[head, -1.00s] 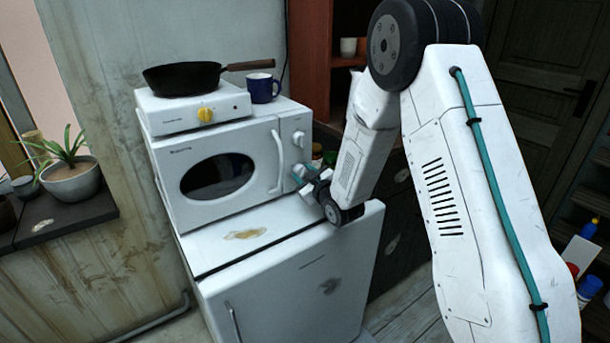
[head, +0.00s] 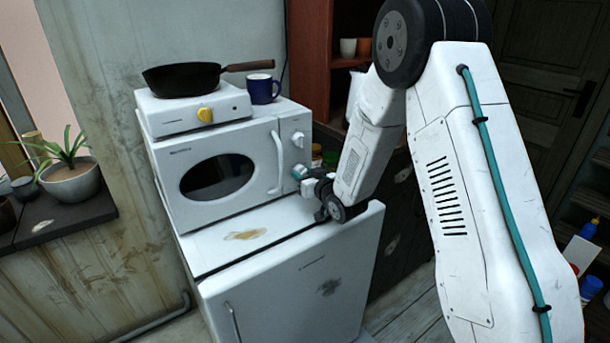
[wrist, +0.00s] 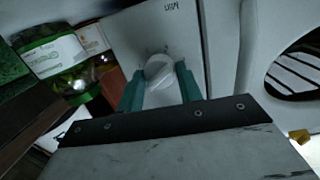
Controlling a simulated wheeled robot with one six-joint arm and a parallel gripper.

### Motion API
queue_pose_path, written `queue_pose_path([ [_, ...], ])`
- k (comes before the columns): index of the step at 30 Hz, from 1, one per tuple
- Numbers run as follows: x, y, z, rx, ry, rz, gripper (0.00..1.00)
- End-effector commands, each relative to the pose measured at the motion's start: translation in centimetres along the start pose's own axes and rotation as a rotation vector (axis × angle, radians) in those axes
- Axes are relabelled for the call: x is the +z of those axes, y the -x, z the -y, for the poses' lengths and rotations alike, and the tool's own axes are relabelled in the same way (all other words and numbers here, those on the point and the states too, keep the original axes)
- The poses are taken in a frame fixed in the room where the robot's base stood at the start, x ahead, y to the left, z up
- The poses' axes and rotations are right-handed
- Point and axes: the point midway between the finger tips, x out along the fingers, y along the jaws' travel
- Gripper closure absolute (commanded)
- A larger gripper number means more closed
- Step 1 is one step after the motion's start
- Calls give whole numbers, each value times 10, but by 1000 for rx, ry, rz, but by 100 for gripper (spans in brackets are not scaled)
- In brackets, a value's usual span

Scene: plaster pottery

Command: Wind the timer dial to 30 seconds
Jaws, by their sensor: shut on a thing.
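The white microwave (head: 170,160) stands on the fridge, with its control panel at the right of its door. The timer dial (wrist: 159,69) is a round white knob on that panel, with upside-down "MIN" lettering near it in the wrist view. My gripper (wrist: 158,80) has its two teal fingers on either side of the dial, shut on it. In the head view my gripper (head: 303,175) is at the lower part of the panel and covers most of this dial. The dial's exact setting cannot be read. Another white knob (head: 298,140) sits higher on the panel.
The microwave's handle (head: 277,163) stands out left of the panel. A hotplate (head: 160,118) with a black pan (head: 182,79) and a blue mug (head: 263,88) are on top. The fridge top (head: 225,250) is clear in front. Jars (head: 328,158) stand behind at the right.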

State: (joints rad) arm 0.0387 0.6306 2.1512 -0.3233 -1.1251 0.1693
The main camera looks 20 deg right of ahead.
Motion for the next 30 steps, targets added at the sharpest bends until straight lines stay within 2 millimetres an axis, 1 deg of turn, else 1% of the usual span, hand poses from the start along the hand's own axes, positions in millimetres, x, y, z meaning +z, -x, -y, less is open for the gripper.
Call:
queue_pose_path([
  [9,0,0,-1,1,0,-1,87],
  [10,0,0,0,1,0,-1,56],
  [11,-1,0,0,1,0,-1,48],
  [12,0,0,0,1,0,-1,43],
  [19,0,0,0,0,0,-1,43],
  [22,0,4,0,1,0,-1,43],
  [26,-1,22,0,1,0,0,43],
  [30,-1,47,-1,2,0,0,43],
])
